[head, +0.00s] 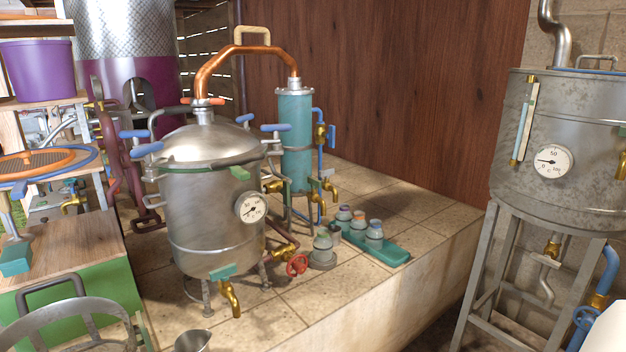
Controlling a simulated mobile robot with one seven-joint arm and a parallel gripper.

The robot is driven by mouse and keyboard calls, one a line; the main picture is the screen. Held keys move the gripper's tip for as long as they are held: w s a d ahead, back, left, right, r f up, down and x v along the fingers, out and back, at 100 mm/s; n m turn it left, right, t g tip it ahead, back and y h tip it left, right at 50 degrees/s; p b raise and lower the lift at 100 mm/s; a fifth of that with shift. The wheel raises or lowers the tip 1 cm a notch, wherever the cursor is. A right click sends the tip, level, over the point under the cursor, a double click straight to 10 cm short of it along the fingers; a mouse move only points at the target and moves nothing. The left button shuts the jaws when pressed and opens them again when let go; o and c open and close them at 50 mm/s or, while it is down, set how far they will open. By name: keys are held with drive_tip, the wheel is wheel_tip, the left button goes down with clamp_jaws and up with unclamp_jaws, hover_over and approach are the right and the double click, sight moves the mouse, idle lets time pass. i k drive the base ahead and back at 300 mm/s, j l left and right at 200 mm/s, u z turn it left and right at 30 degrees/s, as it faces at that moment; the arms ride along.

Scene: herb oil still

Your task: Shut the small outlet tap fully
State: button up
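Several brass taps are in the head view, and I cannot tell for certain which one is the small outlet tap. One brass tap (229,298) hangs low at the front of the steel still pot (205,205), with a teal piece just above it. Another brass tap (329,187) sits beside the teal condenser (295,140), and a further one (273,186) is between pot and condenser. A brass valve (552,250) is under the grey tank (550,130) at right. Whether any of them is open or shut is too small to tell. My gripper is not in view.
The pot and condenser stand on a raised tiled ledge (350,300). A red handwheel (297,265) and a teal tray (385,252) with small jars stand near its edge. A copper pipe (240,55) arches above. A green-fronted wooden bench (75,260) is at left.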

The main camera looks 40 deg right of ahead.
sight(315, 184)
drive_tip(key=i+l+z, duration=0.1)
drive_tip(key=l, duration=0.35)
drive_tip(key=i+l+z, duration=0.15)
drive_tip(key=l, duration=0.3)
drive_tip(key=i+l+z, duration=0.1)
drive_tip(key=l, duration=0.3)
drive_tip(key=i+l+z, duration=0.1)
drive_tip(key=i+l, duration=0.15)
drive_tip(key=i+l+z, duration=0.15)
drive_tip(key=l, duration=0.3)
drive_tip(key=i+j, duration=0.15)
drive_tip(key=i, duration=0.25)
